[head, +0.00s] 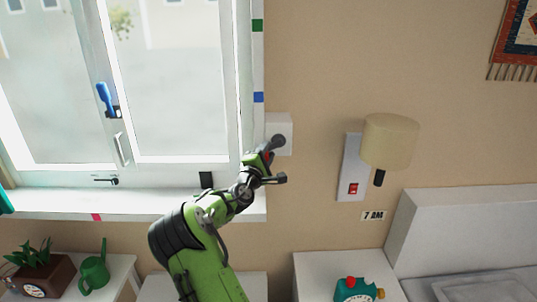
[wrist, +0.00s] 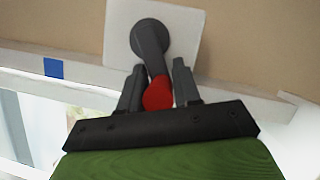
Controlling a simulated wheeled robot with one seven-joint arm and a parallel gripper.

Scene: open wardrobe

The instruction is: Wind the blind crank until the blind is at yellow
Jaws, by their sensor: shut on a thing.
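The blind crank (head: 277,142) is a dark grey arm on a white wall plate (head: 287,125), just right of the window frame. In the wrist view the crank's round hub (wrist: 150,37) sits on the plate, and its arm runs down to a red knob (wrist: 158,94). My gripper (head: 272,166) is at the crank's outer end, with the red knob between its two fingers (wrist: 158,72), shut on it. A green mark (head: 257,25) and a blue mark (head: 259,97) are on the window's right frame. No yellow mark and no blind edge can be made out.
The window has a blue handle (head: 104,98) and a white sill (head: 150,203). A lamp (head: 390,140) on a panel with a red switch (head: 353,188) is right of the crank. A clock (head: 357,290), a plant (head: 37,258) and a green watering can (head: 93,273) stand below.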

